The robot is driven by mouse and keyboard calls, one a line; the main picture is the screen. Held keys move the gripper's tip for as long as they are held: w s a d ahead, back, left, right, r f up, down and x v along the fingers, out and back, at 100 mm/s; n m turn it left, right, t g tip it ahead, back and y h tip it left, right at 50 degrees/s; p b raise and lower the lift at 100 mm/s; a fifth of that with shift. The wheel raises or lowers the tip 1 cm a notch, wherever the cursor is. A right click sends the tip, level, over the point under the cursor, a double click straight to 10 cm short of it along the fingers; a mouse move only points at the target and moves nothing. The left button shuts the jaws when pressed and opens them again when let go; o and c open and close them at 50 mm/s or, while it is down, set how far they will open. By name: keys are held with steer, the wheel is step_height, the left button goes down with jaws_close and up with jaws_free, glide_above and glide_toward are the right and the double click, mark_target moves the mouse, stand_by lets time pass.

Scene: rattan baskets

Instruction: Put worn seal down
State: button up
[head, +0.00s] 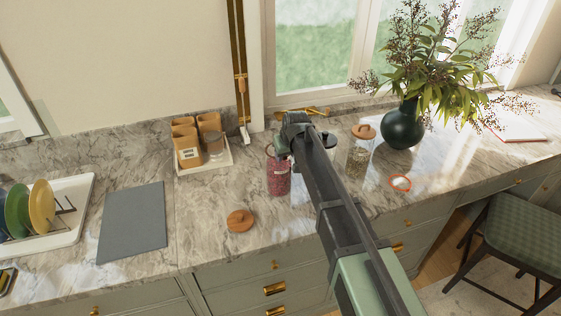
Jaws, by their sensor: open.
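An orange-red ring (401,183), which looks like a seal, lies flat on the marble counter to the right of my arm. I cannot tell from this view how worn it is. My gripper (284,148) is open above a glass jar with red contents (278,180), at the jar's lidless top. A dark curved edge shows beside the gripper at the jar's mouth; I cannot tell whether it is a second ring or part of the gripper. A round wooden lid (240,220) lies on the counter in front of the jar. My arm hides part of the counter.
A jar with a wooden lid (358,158) stands right of my arm, near a dark vase of branches (403,126). A tray (216,165) with wooden containers stands behind left. A grey mat (133,222) and plate rack (68,222) lie left. Counter right of the ring is clear.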

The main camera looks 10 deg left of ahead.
steer(key=shift+w+f, duration=0.1)
steer(key=shift+f, duration=0.2)
steer(key=shift+c, duration=0.2)
jaws_close()
steer(key=shift+r+p, duration=0.1)
steer(key=shift+p, duration=0.25)
